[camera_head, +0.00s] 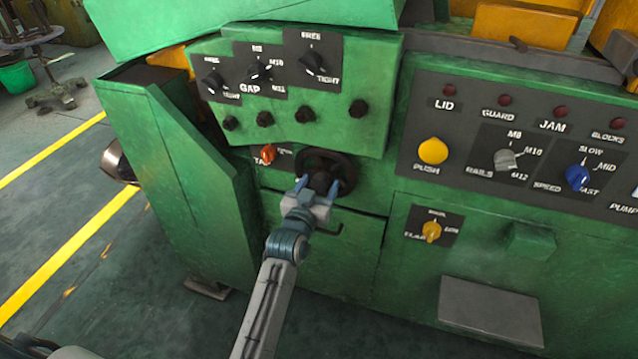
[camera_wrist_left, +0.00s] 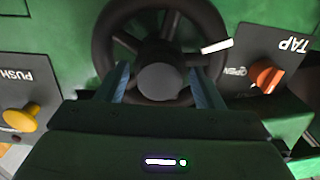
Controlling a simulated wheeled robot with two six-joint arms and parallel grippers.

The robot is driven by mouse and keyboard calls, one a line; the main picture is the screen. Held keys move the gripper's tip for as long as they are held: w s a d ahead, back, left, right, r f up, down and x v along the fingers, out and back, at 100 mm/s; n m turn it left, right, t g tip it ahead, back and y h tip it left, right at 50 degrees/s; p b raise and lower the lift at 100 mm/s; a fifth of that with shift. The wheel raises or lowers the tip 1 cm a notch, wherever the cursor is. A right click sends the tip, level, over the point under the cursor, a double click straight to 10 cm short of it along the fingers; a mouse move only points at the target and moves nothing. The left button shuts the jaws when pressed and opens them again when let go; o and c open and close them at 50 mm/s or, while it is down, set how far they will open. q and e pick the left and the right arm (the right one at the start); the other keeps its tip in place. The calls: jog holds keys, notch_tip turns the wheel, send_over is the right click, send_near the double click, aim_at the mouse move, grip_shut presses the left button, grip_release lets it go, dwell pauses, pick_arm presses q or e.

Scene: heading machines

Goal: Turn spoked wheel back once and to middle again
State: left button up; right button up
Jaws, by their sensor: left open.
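The dark spoked wheel (camera_head: 345,165) sits on the front of the green machine, below the gap knob panel. It fills the upper middle of the left wrist view (camera_wrist_left: 104,50), with a round grey hub (camera_wrist_left: 160,82) and a white mark (camera_wrist_left: 216,46) on the right side. My left gripper (camera_head: 318,186) is at the wheel, its two blue fingers apart on either side of the hub. In the left wrist view the open fingers (camera_wrist_left: 161,88) reach to the wheel's spokes; I cannot tell whether they touch. My right gripper does not show.
An orange tap knob (camera_head: 268,154) sits just left of the wheel. The gap panel (camera_head: 290,90) with several knobs juts out above. A yellow push button (camera_head: 433,151) and a yellow knob (camera_head: 431,231) are to the right.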

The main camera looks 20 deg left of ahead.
pick_arm(q)
jog(key=shift+w, duration=0.3)
grip_shut()
